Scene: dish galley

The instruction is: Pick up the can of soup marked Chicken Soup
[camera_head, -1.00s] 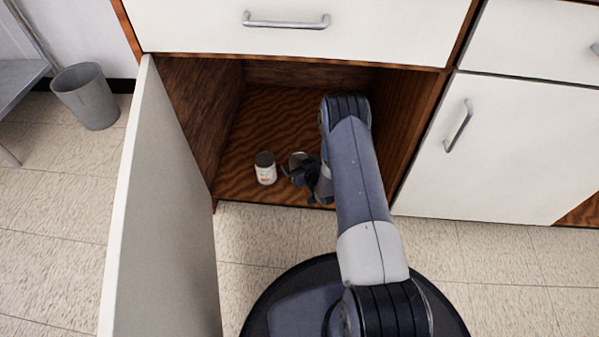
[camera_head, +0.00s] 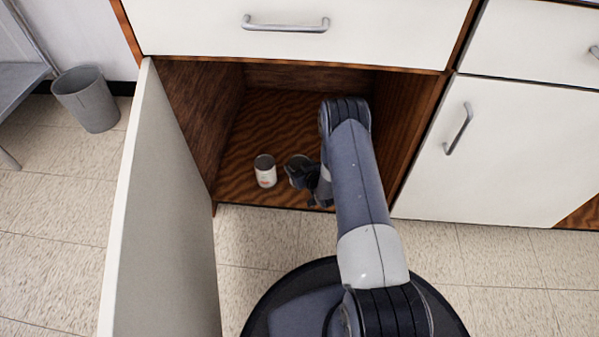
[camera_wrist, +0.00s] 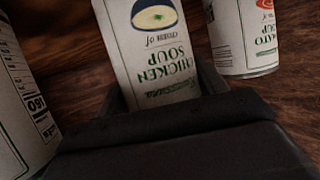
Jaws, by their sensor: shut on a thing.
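The Chicken Soup can (camera_wrist: 160,55), white with green print and a blue bowl picture, stands between the fingers of my gripper (camera_wrist: 165,95) in the wrist view. Its lettering appears upside down there. My gripper is shut on this can. In the head view, my gripper (camera_head: 301,177) is low inside the open cabinet, at the can (camera_head: 295,161), whose grey top shows. My arm and gripper hide part of it. I cannot tell whether the can is off the cabinet floor.
A Tomato Soup can (camera_wrist: 243,40) stands at the right in the wrist view; another can (camera_wrist: 20,105) is close at the left. In the head view, one white can (camera_head: 266,176) stands left of my gripper. The cabinet door (camera_head: 165,210) hangs open at left; side walls flank the arm.

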